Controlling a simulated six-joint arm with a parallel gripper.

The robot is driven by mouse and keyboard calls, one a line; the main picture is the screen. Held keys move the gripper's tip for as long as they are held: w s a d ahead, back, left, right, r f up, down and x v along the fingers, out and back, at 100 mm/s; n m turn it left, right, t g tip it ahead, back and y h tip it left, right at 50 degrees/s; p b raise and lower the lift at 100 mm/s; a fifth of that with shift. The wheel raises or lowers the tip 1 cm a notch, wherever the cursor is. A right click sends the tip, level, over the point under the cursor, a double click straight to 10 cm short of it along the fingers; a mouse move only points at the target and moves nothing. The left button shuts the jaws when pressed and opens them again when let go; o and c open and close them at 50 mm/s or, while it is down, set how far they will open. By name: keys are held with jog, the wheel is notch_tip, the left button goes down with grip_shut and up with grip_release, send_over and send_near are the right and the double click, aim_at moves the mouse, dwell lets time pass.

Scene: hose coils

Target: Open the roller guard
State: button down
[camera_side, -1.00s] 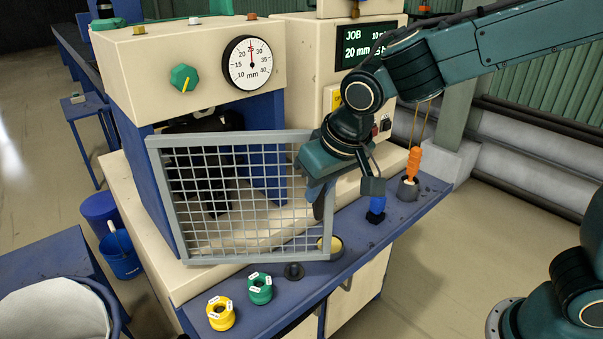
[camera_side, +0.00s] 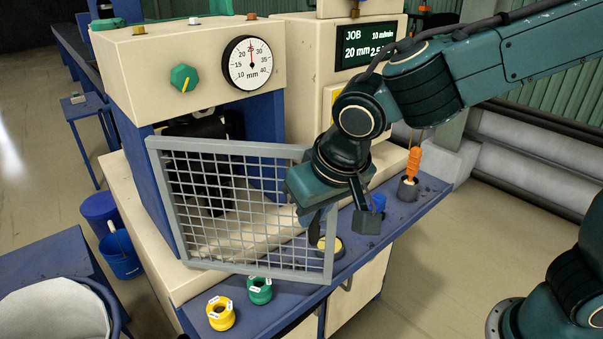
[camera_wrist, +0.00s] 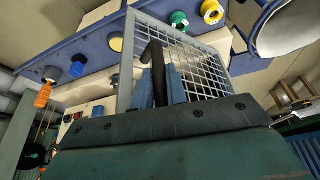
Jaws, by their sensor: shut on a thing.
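The roller guard (camera_side: 240,258) is a grey-framed wire mesh door in the side view. Its left edge is at the machine's blue post and its right edge stands swung out from the machine front, over the blue ledge. My gripper (camera_side: 318,222) is at the guard's free right edge. In the wrist view my gripper (camera_wrist: 163,82) has its blue fingers shut on a dark bent handle (camera_wrist: 153,52) beside the guard frame (camera_wrist: 127,62). The fingertips are partly hidden in the side view. Dark rollers (camera_side: 205,128) show behind the guard.
A yellow ring (camera_side: 220,313) and a green ring (camera_side: 259,290) lie on the blue ledge (camera_side: 395,222) below the guard. A yellow-topped button (camera_side: 330,246) is close to the guard's free edge. An orange-handled tool (camera_side: 412,165) stands in a holder at right. Open floor lies in front.

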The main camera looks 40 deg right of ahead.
jog(key=s+a+m+h, duration=0.2)
jog(key=s+a+m, duration=0.2)
jog(key=a, duration=0.8)
jog(key=shift+a+m+g, duration=0.25)
jog(key=shift+m+g, duration=0.05)
jog(key=shift+m, duration=0.4)
jog(key=shift+r, duration=0.1)
jog(key=c, duration=1.4)
grip_release()
jog(key=shift+s+d, duration=0.1)
jog(key=shift+d, duration=0.05)
